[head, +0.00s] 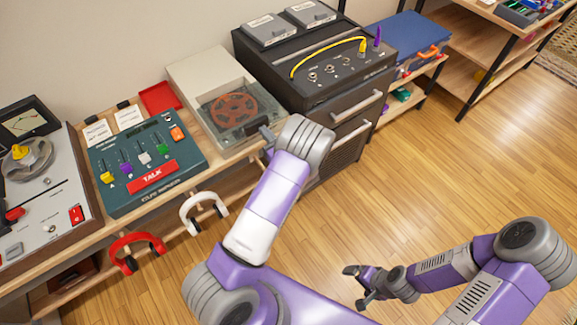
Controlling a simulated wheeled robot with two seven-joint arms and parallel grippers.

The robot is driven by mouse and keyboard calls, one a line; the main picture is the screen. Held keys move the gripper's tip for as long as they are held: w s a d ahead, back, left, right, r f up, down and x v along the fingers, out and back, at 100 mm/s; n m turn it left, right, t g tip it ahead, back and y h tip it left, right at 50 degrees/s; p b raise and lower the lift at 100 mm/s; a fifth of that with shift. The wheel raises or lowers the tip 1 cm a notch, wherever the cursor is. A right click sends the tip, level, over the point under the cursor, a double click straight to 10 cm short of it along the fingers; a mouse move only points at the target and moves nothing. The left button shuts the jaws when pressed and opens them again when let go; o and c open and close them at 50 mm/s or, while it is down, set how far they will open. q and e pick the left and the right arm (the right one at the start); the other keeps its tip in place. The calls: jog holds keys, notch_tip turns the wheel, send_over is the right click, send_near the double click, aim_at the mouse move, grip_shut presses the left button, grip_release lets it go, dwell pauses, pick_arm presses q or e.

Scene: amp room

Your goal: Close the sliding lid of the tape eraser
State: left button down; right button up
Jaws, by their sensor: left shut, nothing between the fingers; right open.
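The tape eraser (186,76) is a pale beige box on the wooden bench. A reddish-brown tape reel (233,107) shows in its right part, under or inside a clear grey section. I cannot tell the exact edge of the sliding lid. My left gripper (266,133) is shut and empty at the eraser's front right corner; I cannot tell if it touches. My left arm hides part of the bench edge there. My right gripper (360,285) is open and empty, low over the floor, far from the eraser.
A teal talk console (145,165) stands left of the eraser, with a red tray (160,98) behind it. A black amp cabinet (320,65) with a yellow cable stands close on the right. Red headphones (135,243) and white ones (205,205) hang in front. The floor (440,170) is clear.

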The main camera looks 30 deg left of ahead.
aim_at(254, 118)
pick_arm(q)
jog(key=x, duration=0.7)
jog(key=shift+w+a+b, duration=0.15)
jog(key=shift+a+b, duration=0.05)
jog(key=shift+b, duration=0.2)
jog(key=shift+w+a+r, duration=0.1)
jog(key=shift+a+r, duration=0.1)
jog(key=shift+a, duration=0.05)
jog(key=shift+a+r, duration=0.1)
jog(key=shift+d, duration=0.35)
jog(key=p+v, duration=0.2)
jog(key=v, duration=1.2)
jog(key=shift+f, duration=0.3)
